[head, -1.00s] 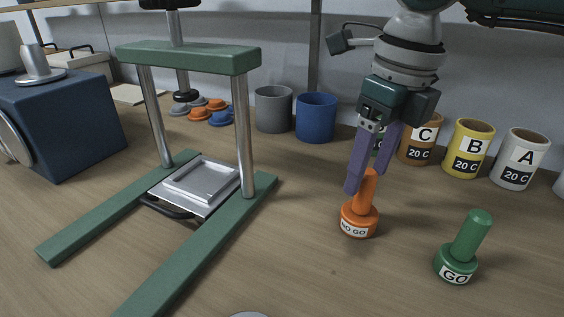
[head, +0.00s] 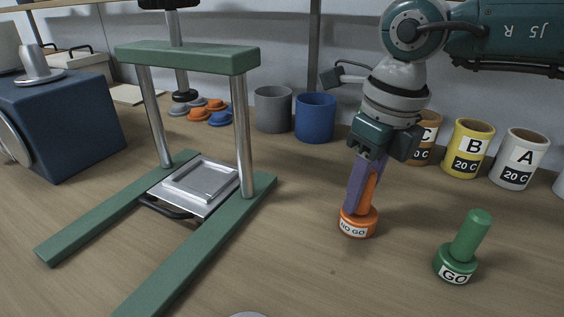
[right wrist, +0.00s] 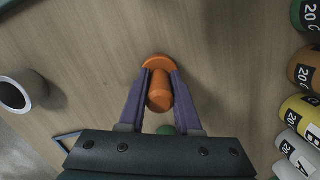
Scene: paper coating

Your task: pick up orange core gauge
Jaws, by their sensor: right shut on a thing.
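The orange core gauge (head: 357,222), labelled "NO GO", stands upright on the table in the head view. My right gripper (head: 361,200) comes down from above with its purple fingers shut on the gauge's handle. In the right wrist view the fingers (right wrist: 158,95) lie on both sides of the orange gauge (right wrist: 160,92), whose wider base shows beyond them. The base looks to be resting on the table. My left gripper is not in view.
A green "GO" gauge (head: 458,252) stands to the right. A green press frame (head: 186,58) stands at left. Grey (head: 273,109) and blue (head: 315,117) cups and labelled cans (head: 468,148) line the back.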

